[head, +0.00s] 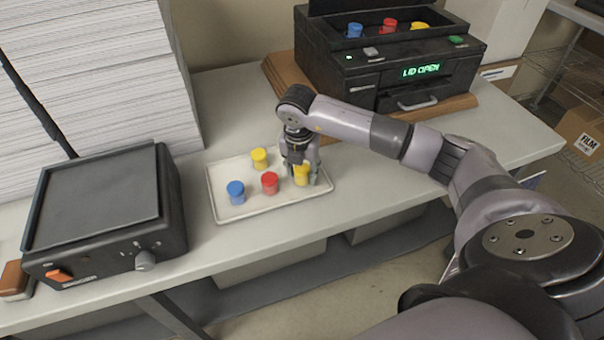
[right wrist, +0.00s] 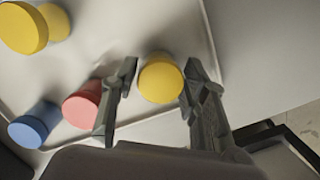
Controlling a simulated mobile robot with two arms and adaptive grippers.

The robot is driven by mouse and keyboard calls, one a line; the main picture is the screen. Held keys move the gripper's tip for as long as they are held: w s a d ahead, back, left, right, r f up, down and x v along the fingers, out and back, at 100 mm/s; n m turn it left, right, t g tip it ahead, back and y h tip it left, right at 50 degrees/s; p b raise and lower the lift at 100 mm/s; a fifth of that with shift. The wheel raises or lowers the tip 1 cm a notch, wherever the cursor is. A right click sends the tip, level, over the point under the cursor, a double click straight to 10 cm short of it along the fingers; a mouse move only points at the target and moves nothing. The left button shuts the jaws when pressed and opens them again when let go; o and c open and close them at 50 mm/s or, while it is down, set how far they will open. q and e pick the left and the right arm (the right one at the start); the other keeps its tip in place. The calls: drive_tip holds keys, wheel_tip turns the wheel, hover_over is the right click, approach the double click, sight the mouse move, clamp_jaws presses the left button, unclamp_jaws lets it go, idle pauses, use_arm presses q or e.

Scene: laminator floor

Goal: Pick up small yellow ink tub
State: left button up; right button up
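The small yellow ink tub (head: 301,175) stands near the right end of a pale tray (head: 230,212). My right gripper (head: 300,168) is down over it. In the right wrist view the small yellow tub (right wrist: 161,79) sits between the two fingers of my right gripper (right wrist: 160,88). The fingers are spread on either side of it, with what looks like a narrow gap. A second yellow tub (head: 259,158) stands at the back of the tray and looks larger in the right wrist view (right wrist: 32,28). My left gripper is not in view.
A red tub (head: 270,183) and a blue tub (head: 236,192) stand on the tray left of my gripper. A black machine (head: 400,75) reading "LID OPEN" holds blue, red and yellow tubs behind. A black box (head: 105,210) and paper stacks (head: 90,80) stand left.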

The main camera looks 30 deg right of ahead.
drive_tip(key=c, duration=0.8)
drive_tip(key=shift+o, duration=0.2)
drive_tip(key=shift+r, duration=0.15)
